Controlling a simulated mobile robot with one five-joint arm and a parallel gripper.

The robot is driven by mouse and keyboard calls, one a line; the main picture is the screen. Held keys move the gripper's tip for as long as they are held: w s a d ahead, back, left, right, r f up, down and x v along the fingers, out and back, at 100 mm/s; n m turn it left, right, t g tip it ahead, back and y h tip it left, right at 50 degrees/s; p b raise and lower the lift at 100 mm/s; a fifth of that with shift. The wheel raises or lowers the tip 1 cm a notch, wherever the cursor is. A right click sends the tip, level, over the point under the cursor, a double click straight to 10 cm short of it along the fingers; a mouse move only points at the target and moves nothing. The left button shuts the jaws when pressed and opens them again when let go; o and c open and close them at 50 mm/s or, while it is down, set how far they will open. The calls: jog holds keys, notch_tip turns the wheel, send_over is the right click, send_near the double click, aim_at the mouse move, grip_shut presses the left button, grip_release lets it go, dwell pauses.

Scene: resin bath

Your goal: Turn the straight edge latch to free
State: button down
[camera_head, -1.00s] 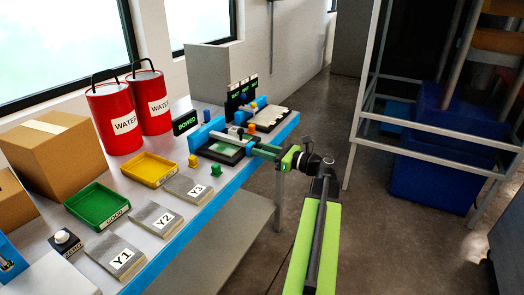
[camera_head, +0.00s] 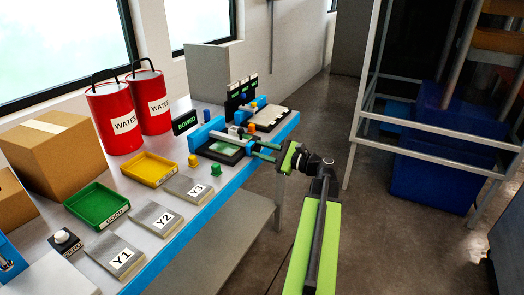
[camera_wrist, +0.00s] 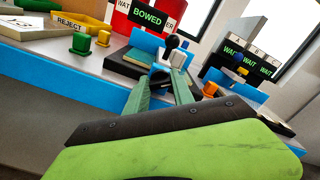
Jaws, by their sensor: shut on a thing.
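The fixture (camera_head: 208,131), with blue end blocks, a dark base and a green plate, sits near the table's front edge. In the wrist view its blue block (camera_wrist: 147,42) stands behind a black round knob (camera_wrist: 172,41) and a pale cylinder (camera_wrist: 178,59). My gripper (camera_head: 254,149) reaches in from the right; its two green fingers also show in the wrist view (camera_wrist: 162,76). The fingers are shut on the straight edge latch at the fixture's near side. The latch is small and mostly hidden between the fingertips, so its angle cannot be read.
A sign (camera_head: 185,122) reads BOWED. A second fixture (camera_head: 270,117) stands behind, with WAIT signs in the wrist view (camera_wrist: 233,53). A yellow tray (camera_head: 152,169), a green tray (camera_head: 97,205), small yellow (camera_head: 193,160) and green (camera_head: 216,170) knobs, and red water buckets (camera_head: 120,122) share the table.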

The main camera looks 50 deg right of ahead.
jog(key=shift+n, duration=0.7)
jog(key=c, duration=1.1)
grip_release()
